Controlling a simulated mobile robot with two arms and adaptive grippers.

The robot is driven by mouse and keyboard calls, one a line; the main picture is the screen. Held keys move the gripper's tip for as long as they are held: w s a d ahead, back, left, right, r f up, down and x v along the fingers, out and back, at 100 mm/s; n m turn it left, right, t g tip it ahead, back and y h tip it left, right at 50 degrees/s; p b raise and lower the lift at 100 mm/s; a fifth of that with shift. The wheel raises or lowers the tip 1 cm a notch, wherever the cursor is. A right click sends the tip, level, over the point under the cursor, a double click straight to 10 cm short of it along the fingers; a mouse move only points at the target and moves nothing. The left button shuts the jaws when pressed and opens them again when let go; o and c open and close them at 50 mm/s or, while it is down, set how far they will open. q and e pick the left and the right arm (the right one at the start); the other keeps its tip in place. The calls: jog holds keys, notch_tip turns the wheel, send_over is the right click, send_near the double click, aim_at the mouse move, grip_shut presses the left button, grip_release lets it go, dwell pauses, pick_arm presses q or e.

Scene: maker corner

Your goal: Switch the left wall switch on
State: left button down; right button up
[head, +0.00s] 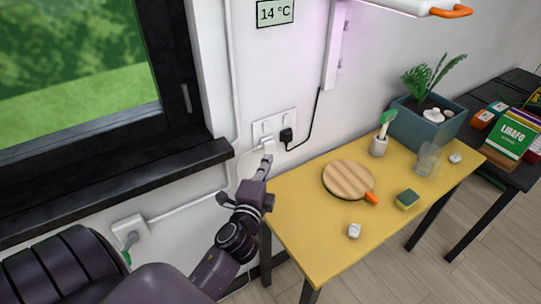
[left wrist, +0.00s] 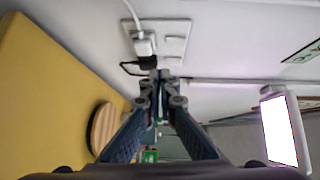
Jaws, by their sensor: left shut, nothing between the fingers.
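The white wall plate (head: 256,130) is on the wall above the table's back left corner, and it shows in the left wrist view (left wrist: 186,28). Two small white switches sit in its upper half. The left switch (head: 266,126) is above a white plug (head: 268,143); it also shows in the left wrist view (left wrist: 175,38). I cannot tell its on or off position. The right switch (left wrist: 173,60) is above a black plug (head: 287,136). My left gripper (head: 266,160) is shut and empty, just below the plate in the head view. Contact is not visible. My right gripper is not in view.
A yellow table (head: 300,229) holds a round wooden board (head: 348,178), a sponge (head: 407,199), a glass (head: 427,160) and a planter (head: 420,128). A black cable (head: 313,120) runs up from the black plug. A dark window sill (head: 120,185) juts out left of the plate.

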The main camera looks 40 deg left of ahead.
pick_arm(q)
jog(key=v, duration=0.3)
jog(key=shift+d+f+b, duration=0.1)
jog(key=shift+d+b, duration=0.05)
jog(key=shift+b, duration=0.15)
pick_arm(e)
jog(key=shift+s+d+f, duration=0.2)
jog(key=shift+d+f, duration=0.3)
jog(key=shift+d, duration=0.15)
